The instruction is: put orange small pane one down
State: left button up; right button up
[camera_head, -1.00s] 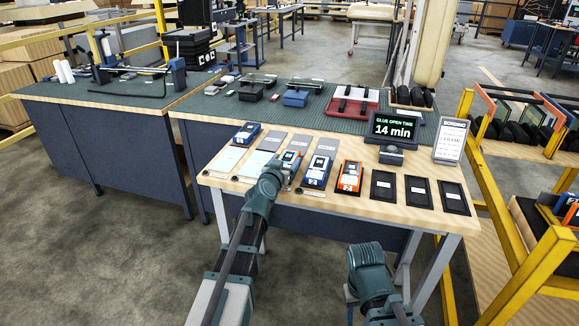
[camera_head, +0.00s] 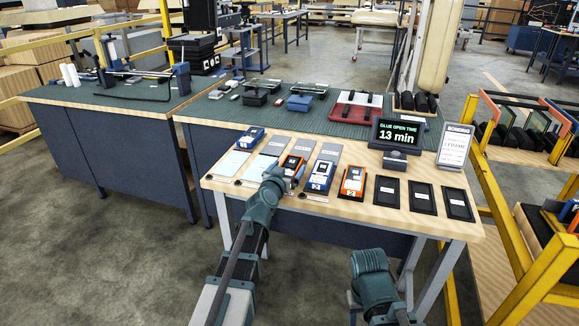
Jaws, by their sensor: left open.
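An orange pane device (camera_head: 291,164) lies on the wooden table, partly hidden by my left gripper (camera_head: 285,178). The left gripper is open at the near end of this device; whether it touches it is hard to see. A second orange device (camera_head: 352,181) lies further right, apart from the gripper. A blue device (camera_head: 321,175) lies between the two orange ones. Another blue device (camera_head: 250,138) is at the back left of the table. Which orange one is pane one cannot be read. My right arm shows at the bottom, but its gripper does not.
Three black trays (camera_head: 422,198) lie on the right of the wooden table (camera_head: 330,208). A display (camera_head: 396,136) reading 13 min and a white sign (camera_head: 454,147) stand behind them. Grey pads (camera_head: 304,147) lie at the back. A yellow rack (camera_head: 490,190) stands at the right.

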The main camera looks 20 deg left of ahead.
pick_arm(q)
jog(key=s, duration=0.3)
jog(key=s+r+p, duration=0.1)
jog(key=s, duration=0.6)
jog(key=shift+s+a+r, duration=0.15)
jog(key=shift+r, duration=0.15)
